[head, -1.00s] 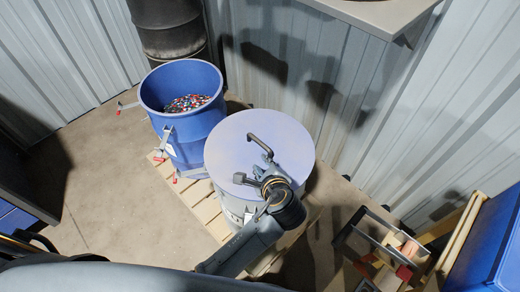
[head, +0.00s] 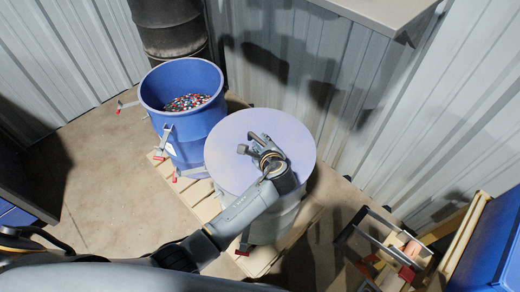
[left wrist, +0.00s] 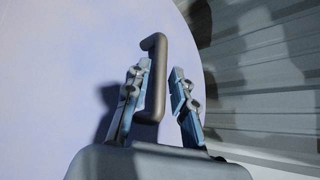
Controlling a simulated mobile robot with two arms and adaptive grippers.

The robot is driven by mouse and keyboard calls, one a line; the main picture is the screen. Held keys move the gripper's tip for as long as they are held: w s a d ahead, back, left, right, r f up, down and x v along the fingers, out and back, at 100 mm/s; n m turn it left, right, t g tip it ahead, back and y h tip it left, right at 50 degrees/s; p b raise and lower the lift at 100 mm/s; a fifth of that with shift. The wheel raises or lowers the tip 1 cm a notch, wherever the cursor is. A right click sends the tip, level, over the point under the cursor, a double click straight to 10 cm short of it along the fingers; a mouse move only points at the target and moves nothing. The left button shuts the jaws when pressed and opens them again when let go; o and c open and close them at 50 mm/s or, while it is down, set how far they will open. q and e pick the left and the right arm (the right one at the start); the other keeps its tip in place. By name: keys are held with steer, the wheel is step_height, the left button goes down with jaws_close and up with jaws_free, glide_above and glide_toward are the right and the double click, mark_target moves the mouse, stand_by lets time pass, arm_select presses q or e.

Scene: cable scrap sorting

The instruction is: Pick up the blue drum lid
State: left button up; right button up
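The blue drum lid (head: 225,165) is a pale blue disc lying on a grey drum (head: 280,222). Its dark bar handle stands up from it, mostly hidden by my gripper in the head view. My left gripper (head: 257,144) is over the lid at the handle. In the left wrist view, the handle (left wrist: 155,85) lies between the two fingers of my left gripper (left wrist: 157,92), which are apart. My right gripper is not in view.
An open blue drum (head: 190,135) with coloured scraps stands left of the lidded drum, both on a wooden pallet (head: 197,193). A dark drum (head: 172,30) is behind. A corrugated wall (head: 330,85) closes the back. A blue bin (head: 490,245) is at lower right.

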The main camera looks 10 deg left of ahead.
arm_select(q)
steer(key=shift+x, duration=1)
steer(key=shift+c, duration=0.2)
jaws_close()
steer(key=shift+r, duration=0.1)
